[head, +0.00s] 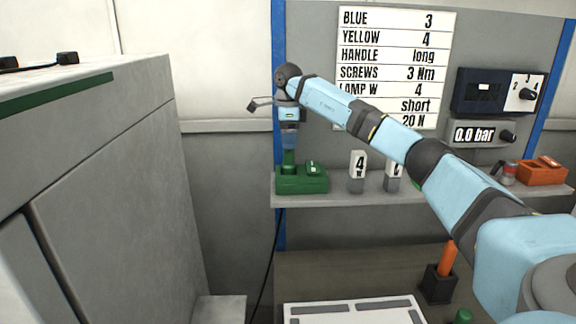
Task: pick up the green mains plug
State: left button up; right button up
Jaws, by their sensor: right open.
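A green block-shaped unit (315,182) sits at the left end of the wall shelf. A narrow green upright piece (289,158) stands on its left part; I cannot tell for sure whether this is the green mains plug. My right gripper (289,146) points down directly above this piece. Its fingers are open and close to the top of the piece; whether they touch or straddle it is too small to tell. My left gripper is not in view.
The shelf (350,199) also holds numbered grey blocks (357,172) and an orange unit (541,173) at right. A black cable (271,262) hangs below its left end. A tall grey cabinet (120,170) fills the left. A white tray (350,303) lies below.

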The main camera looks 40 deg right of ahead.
aim_at(289, 158)
jog(key=shift+s+f+p, duration=0.1)
jog(key=shift+f+p, duration=0.65)
jog(key=shift+f, duration=2.4)
jog(key=c, duration=1)
